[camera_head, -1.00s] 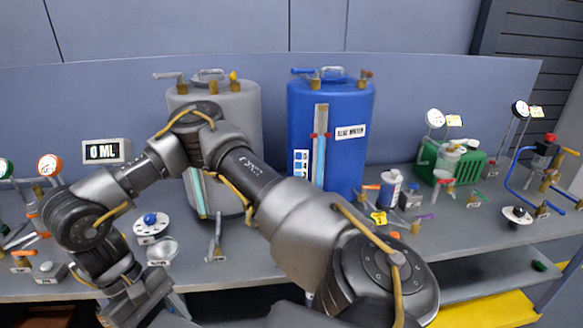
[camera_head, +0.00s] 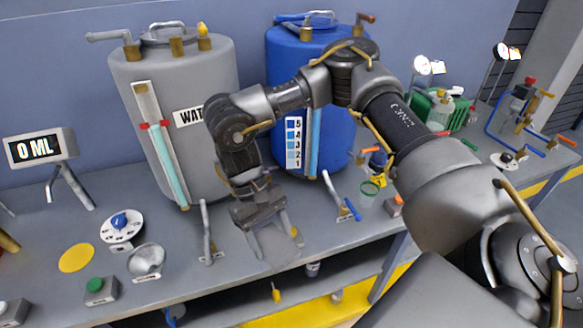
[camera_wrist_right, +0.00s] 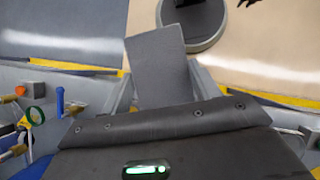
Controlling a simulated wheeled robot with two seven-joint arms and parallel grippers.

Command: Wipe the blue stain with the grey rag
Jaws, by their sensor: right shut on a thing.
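My right gripper (camera_head: 277,240) is shut on the grey rag (camera_head: 283,252), in front of the two tanks at the bench's front edge. In the right wrist view the rag (camera_wrist_right: 157,68) is a flat grey piece sticking out between the fingers. In the head view it blends with the grey bench, so I cannot tell whether it touches the top. I cannot make out a blue stain in either view. My left gripper is not in view.
A grey water tank (camera_head: 185,90) and a blue tank (camera_head: 340,150) stand behind the gripper. A small lever (camera_head: 207,235), a metal bowl (camera_head: 146,260) and a dial (camera_head: 121,228) are to its left. A blue-handled valve (camera_head: 350,208) is to its right. A shelf lies below the bench.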

